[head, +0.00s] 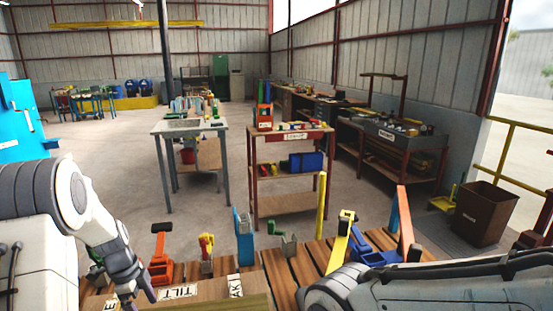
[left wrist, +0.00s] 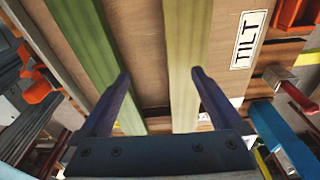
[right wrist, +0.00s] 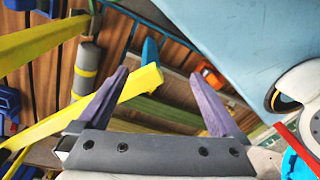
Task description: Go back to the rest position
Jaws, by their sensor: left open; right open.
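My left gripper (head: 135,288) is in the lower left of the head view, above the front bench. In the left wrist view its two fingers (left wrist: 160,75) are apart, with nothing held between them. Below them is a wooden board with a TILT label (left wrist: 250,38) and green strips (left wrist: 187,60). My right gripper (right wrist: 159,76) is open in the right wrist view. A yellow bar (right wrist: 140,85) crosses by its left finger; I cannot tell whether they touch. In the head view my right arm lies across the lower right, and its fingers are hidden.
The slatted front bench (head: 285,275) carries an orange stand (head: 161,262), a blue block (head: 243,240) and a blue-and-yellow device (head: 375,255). A yellow post (head: 321,205) stands at its far edge. Beyond are a grey table (head: 164,127), a red-framed cart (head: 252,170) and open floor.

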